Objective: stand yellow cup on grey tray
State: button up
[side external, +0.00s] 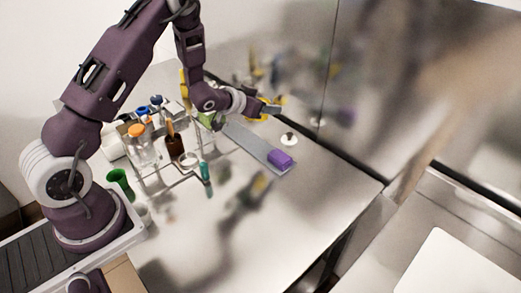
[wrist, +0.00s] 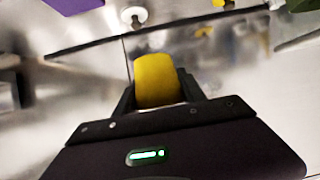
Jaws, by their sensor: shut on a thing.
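My gripper (wrist: 158,88) is shut on the yellow cup (wrist: 158,76), which shows between the two dark fingers in the wrist view. In the side external view my gripper (side external: 270,108) is at the far side of the metal table, and a little yellow of the cup shows at it; the fingers hide part of the cup. The long, flat grey tray (side external: 247,138) lies on the table in front of my gripper. A purple block (side external: 279,159) sits at its near right end. I cannot tell the gap between cup and table.
A wire rack with bottles (side external: 145,145) and a green cup (side external: 120,182) stand to the left. The table's front middle is clear. A reflective metal wall stands behind.

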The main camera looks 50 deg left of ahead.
aim_at(266, 146)
notch_tip(266, 146, down, 12)
jog(key=shift+f, duration=0.25)
jog(key=o, duration=1.1)
jog(key=shift+f, duration=0.1)
